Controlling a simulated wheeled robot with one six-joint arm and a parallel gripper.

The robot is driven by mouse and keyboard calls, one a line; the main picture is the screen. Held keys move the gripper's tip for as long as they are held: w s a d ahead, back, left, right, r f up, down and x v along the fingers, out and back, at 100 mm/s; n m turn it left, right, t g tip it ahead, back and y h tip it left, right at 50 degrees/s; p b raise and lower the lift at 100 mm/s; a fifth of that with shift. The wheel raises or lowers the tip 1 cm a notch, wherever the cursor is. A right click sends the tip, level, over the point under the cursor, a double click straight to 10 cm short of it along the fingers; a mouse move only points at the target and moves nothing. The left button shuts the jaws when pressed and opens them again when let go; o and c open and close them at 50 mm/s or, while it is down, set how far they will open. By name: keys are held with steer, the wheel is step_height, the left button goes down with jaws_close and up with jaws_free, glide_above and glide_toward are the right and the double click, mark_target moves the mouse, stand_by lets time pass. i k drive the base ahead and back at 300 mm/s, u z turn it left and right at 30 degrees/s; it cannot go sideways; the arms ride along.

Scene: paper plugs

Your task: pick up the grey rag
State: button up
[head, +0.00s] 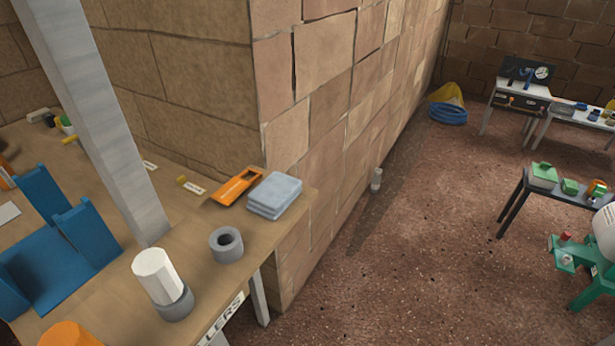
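The grey rag (274,194) is a folded, pale blue-grey cloth with several layers. It lies flat near the right end of the brown workbench (203,265), close to the stone wall's corner. An orange tray-like item (237,187) lies right beside it on the left. My gripper is not in view, so its distance from the rag and its opening cannot be seen.
A grey ring (227,244) and a white cylinder in a grey base (160,283) stand in front of the rag. A grey post (100,120) rises left of them. A blue bracket (55,255) is further left. The stone wall (290,110) stands behind. Open floor (400,270) lies right.

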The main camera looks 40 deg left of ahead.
mark_target(272, 197)
steer(key=u, duration=0.3)
steer(key=i, duration=0.6)
steer(key=u, duration=0.9)
steer(key=i, duration=0.3)
steer(key=u, duration=0.35)
